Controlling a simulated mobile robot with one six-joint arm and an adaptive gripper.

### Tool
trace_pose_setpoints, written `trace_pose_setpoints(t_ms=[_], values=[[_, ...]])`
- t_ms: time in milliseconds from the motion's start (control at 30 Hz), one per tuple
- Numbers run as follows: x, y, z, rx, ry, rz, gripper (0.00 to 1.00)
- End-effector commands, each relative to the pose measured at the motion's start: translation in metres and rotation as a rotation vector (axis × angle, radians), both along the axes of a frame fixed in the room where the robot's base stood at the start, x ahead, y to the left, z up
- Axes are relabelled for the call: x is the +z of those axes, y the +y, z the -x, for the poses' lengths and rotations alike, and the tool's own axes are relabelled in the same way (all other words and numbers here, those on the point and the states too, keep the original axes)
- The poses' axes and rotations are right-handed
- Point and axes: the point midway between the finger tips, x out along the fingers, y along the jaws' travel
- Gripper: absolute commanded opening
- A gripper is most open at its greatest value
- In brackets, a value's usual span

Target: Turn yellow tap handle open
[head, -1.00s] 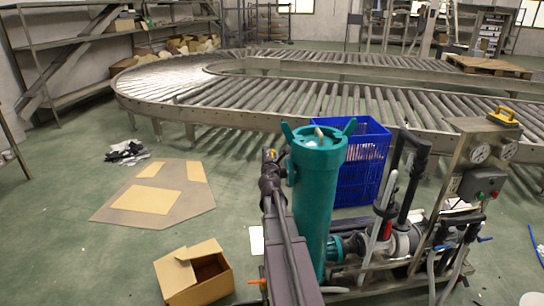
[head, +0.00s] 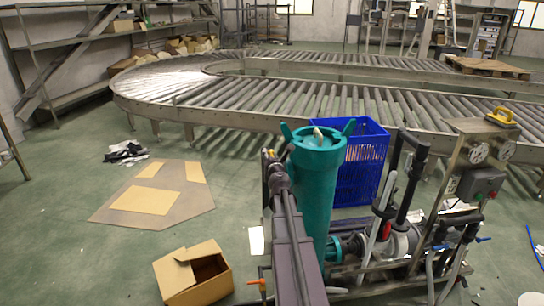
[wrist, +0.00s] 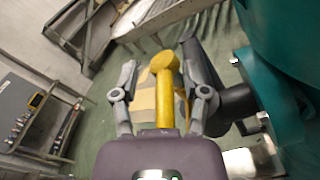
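The yellow tap handle (wrist: 165,90) shows in the wrist view, with a round end and a straight bar pointing toward my gripper. My gripper (wrist: 163,88) is open, with one grey finger on each side of the handle. Gaps show between the fingers and the bar; I cannot tell whether either touches it. A dark pipe (wrist: 238,103) lies just right of the handle, beside a teal housing (wrist: 290,60). In the head view my gripper (head: 269,160) is small and partly hidden, left of the teal cylinder (head: 317,190), with a speck of yellow near it.
A blue crate (head: 360,165) stands behind the cylinder. Pump pipes and a gauge panel (head: 478,165) with a yellow object (head: 502,117) on top are to the right. An open cardboard box (head: 195,275) lies on the floor at lower left. A roller conveyor (head: 240,115) runs behind.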

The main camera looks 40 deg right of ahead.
Motion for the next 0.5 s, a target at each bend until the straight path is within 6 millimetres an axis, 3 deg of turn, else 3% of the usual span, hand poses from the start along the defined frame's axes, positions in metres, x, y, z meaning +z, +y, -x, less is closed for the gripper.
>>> trace_pose_setpoints(t_ms=[500], values=[[-0.0008, 0.0015, 0.0061, -0.002, 0.0, 0.0, 0.53]])
